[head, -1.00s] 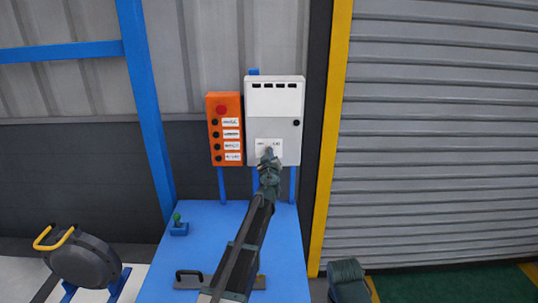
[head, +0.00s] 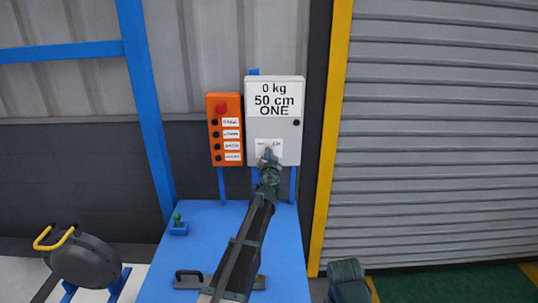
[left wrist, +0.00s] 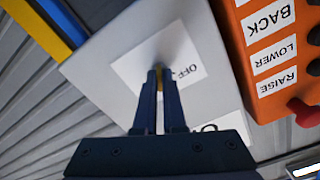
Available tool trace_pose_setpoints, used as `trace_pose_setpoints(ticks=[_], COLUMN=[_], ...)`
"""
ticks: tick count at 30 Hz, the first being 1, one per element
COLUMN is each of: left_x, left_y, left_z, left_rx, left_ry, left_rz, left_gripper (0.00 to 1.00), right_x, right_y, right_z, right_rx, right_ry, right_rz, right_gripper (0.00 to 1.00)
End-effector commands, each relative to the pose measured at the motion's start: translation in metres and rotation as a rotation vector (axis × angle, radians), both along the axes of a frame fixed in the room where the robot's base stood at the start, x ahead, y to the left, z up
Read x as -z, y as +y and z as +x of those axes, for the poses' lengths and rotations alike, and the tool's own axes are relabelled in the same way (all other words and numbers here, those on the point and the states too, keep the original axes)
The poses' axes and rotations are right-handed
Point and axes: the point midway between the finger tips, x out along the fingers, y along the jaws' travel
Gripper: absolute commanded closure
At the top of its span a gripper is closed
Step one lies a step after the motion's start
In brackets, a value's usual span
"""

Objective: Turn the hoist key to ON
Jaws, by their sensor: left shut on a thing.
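The hoist key, mostly hidden, shows as a small yellowish strip (left wrist: 160,98) between my fingers in the left wrist view. My left gripper (head: 268,155) is shut on it at the white label plate (head: 275,143) on the front of the grey control box (head: 287,132). The wrist view shows the left gripper (left wrist: 158,72) with its fingertips at the plate (left wrist: 130,66), beside the printed word OFF. The ON marking cannot be read. The box's display (head: 274,99) reads 0 kg, 50 cm, ONE. My right gripper is not in view.
An orange button panel (head: 225,145) with a red button hangs close left of the box. Below is a blue table (head: 215,225) with a small green-knobbed lever (head: 178,225) and a dark handle (head: 190,278). A grey shutter (head: 440,140) stands right.

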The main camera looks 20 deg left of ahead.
Motion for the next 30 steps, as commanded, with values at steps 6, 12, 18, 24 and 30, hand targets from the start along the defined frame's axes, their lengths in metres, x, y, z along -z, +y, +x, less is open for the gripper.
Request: trace_pose_setpoints(ticks=[6, 12, 18, 24, 30], left_x=[0.0001, 0.0002, 0.0002, 0.0002, 0.0003], left_y=[-0.0002, -0.0002, -0.0004, -0.0004, -0.0004], left_z=[-0.0004, -0.0003, -0.0004, -0.0004, -0.0004], left_rx=[0.0, 0.0, 0.0, 0.0, 0.001], left_ry=[0.042, 0.069, 0.083, 0.088, 0.089], left_rz=[0.147, 0.239, 0.289, 0.307, 0.307], left_gripper=[1.0, 1.0, 1.0, 1.0, 1.0], right_x=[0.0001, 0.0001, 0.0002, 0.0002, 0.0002], right_y=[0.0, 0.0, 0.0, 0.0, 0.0], right_z=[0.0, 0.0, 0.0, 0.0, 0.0], right_rx=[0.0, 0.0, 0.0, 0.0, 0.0], right_ry=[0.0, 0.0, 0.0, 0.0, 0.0], right_rz=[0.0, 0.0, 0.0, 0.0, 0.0], right_gripper=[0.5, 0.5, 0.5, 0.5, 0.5])
